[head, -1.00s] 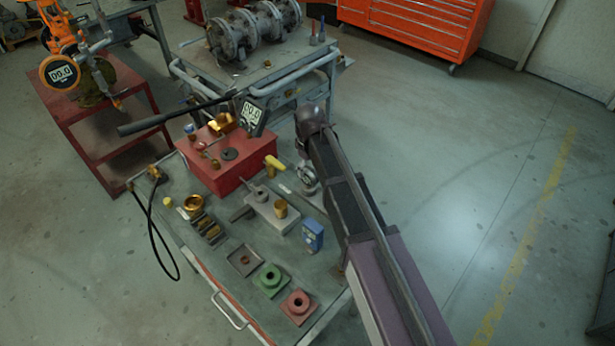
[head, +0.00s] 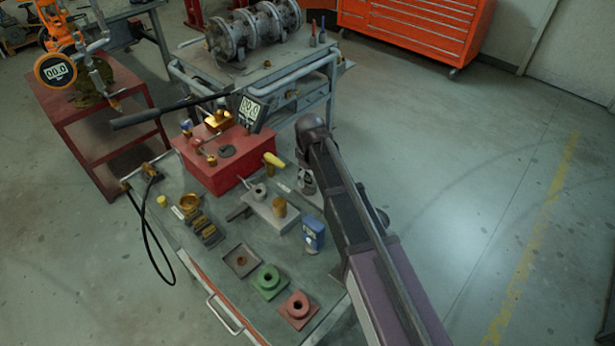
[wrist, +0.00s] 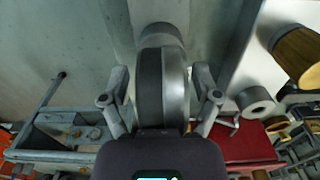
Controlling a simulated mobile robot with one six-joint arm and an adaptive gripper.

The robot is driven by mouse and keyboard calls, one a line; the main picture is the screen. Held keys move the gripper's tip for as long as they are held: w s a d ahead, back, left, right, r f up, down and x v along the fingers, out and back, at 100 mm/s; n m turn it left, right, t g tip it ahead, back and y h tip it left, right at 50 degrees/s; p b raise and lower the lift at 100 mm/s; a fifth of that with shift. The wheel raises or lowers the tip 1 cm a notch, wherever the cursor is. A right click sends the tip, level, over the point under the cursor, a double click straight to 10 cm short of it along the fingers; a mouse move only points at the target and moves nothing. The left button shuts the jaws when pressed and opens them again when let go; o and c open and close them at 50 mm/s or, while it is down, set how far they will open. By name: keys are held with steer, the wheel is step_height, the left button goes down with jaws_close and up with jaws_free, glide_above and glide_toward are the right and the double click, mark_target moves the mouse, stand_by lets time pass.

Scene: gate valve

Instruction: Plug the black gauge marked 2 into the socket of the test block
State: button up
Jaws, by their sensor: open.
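A dark, round, thick disc-shaped body (wrist: 162,85), which looks like a black gauge seen edge-on, stands between my fingers in the wrist view. No number shows on it. My gripper (wrist: 160,98) is open, with one finger on each side of it; I cannot tell whether they touch. In the head view my arm hides most of the gripper and of this body. A pale grey block (head: 262,211), probably the test block, lies on the bench to the left of my arm. It carries a brass cylinder (head: 279,207) and a grey round fitting (head: 258,190).
A blue device (head: 313,235) stands close beside my arm. Green (head: 267,282) and red (head: 298,310) socket bases lie at the front. Open floor is at right.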

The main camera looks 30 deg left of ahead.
stand_by(0.5)
jaws_close()
steer(key=shift+r, duration=0.1)
step_height(320, 180, up, 10)
steer(key=p, duration=1)
steer(key=shift+s+a, duration=0.1)
stand_by(0.9)
steer(key=s+a+r+p, duration=0.1)
steer(key=s+a, duration=0.9)
steer(key=a, duration=0.1)
steer(key=shift+s, duration=0.1)
